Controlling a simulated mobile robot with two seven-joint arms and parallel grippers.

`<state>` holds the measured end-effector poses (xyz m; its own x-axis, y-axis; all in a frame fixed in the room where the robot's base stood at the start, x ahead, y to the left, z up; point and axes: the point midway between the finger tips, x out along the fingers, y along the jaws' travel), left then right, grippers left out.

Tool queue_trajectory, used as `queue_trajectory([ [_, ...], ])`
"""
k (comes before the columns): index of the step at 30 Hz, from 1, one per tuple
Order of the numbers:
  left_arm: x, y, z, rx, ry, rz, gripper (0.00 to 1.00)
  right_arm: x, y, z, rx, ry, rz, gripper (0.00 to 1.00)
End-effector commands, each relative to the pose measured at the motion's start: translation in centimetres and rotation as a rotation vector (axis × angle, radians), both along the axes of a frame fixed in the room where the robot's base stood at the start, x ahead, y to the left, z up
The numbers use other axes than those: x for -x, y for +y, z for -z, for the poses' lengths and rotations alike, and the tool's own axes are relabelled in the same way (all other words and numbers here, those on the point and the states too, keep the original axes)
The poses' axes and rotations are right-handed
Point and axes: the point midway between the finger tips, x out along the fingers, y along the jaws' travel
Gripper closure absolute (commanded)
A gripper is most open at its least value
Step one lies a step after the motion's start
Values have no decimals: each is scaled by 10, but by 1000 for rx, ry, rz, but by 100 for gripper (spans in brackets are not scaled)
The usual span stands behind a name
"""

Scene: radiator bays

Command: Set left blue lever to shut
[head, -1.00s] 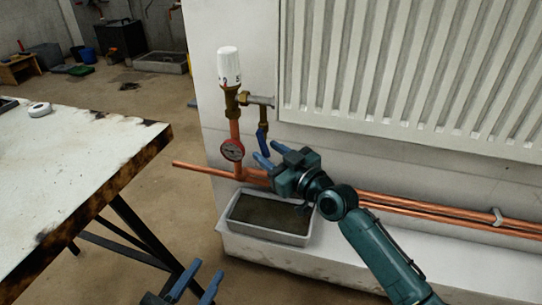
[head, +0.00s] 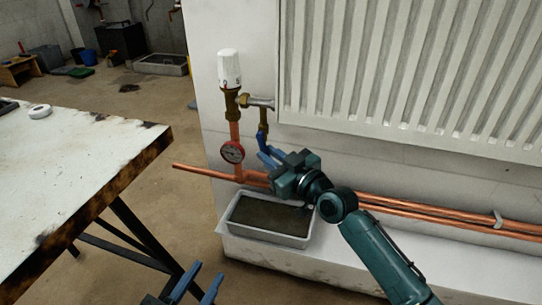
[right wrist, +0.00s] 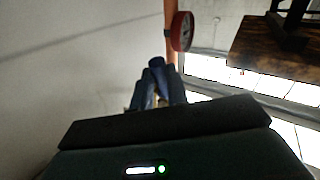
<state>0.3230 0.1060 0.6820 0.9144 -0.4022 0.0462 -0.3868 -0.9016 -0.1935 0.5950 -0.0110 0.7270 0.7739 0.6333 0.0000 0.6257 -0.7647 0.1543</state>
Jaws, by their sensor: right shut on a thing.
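The blue lever (head: 262,139) hangs down from a brass valve (head: 264,118) below the radiator's left end. My right gripper (head: 267,157) is at the lever's lower part, its blue fingers shut on it. In the right wrist view the fingers (right wrist: 158,92) close around the lever (right wrist: 157,64). My left gripper (head: 197,284) is at the bottom edge of the head view, its blue fingers apart with nothing between them.
A red gauge (head: 232,152) sits on the copper riser left of the lever. Horizontal copper pipes (head: 450,218) run below the radiator (head: 400,75). A grey tray (head: 262,238) stands on the ledge. A worn table (head: 75,160) is at left.

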Motion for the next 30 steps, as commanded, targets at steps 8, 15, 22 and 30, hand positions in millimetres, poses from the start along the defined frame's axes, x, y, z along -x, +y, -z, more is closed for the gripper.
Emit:
queue_trajectory([
  [8, 0, 7, -8, -9, 122, -33, 72, 1, -2, -9, 53, 18, 0, 100],
  [15, 10, 19, -21, 7, 351, -74, 72, 2, -7, -16, 179, 60, 0, 100],
  [22, 21, 32, -52, 87, 412, -117, 72, 4, -10, -19, 293, 98, -2, 100],
  [30, 25, 40, -69, 146, 401, -145, 72, 4, -12, -15, 354, 116, -1, 100],
])
